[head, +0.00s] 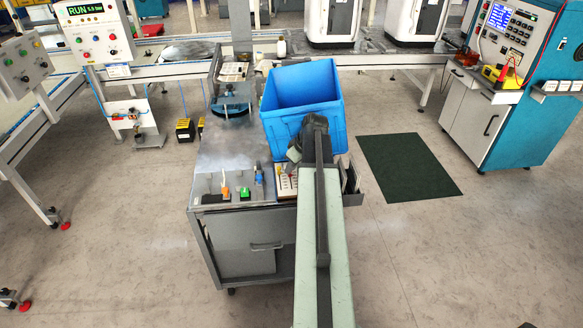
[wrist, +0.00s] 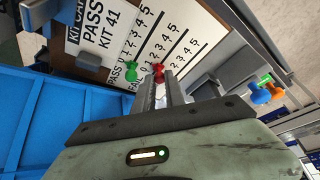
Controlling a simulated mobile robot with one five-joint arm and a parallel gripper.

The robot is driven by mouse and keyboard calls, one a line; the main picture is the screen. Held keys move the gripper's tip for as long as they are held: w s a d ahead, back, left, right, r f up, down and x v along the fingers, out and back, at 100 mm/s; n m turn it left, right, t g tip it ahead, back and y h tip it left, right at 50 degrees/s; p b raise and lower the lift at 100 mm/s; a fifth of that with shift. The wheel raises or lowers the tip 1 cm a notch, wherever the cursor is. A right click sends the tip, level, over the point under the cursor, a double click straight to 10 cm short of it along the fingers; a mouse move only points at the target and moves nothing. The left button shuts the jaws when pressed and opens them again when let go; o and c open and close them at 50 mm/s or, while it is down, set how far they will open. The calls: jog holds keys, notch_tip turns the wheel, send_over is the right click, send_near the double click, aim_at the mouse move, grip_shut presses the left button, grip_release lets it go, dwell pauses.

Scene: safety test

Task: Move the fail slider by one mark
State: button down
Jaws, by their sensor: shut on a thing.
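A white board (wrist: 165,35) in the wrist view carries "PASS KIT 41" and slider scales with numbered marks from 0 to 5. A green knob (wrist: 131,70) stands at the low end of the scale labelled PASS. A red knob (wrist: 158,72) stands beside it, near the low end of the neighbouring scale, whose label is partly hidden. My gripper (wrist: 168,86) is shut on the red knob at its fingertips. The fingers hide the slot below and the knob's exact mark. In the head view the board (head: 287,184) is partly covered by my arm.
A blue crate (head: 303,112) stands on the cart (head: 230,150) directly behind the board; its wall (wrist: 60,125) is close on the left in the wrist view. Orange and green handled items (head: 226,190) lie left of the board. Orange, blue and green knobs (wrist: 262,92) show at right.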

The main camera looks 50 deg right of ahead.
dwell(0.5)
jog(key=shift+s+a, duration=0.55)
jog(key=shift+s, duration=0.15)
jog(key=c, duration=1.6)
grip_release()
jog(key=shift+w, duration=0.1)
jog(key=shift+c, duration=0.2)
jog(key=shift+r, duration=0.1)
jog(key=p+v, duration=0.7)
jog(key=shift+r, duration=0.3)
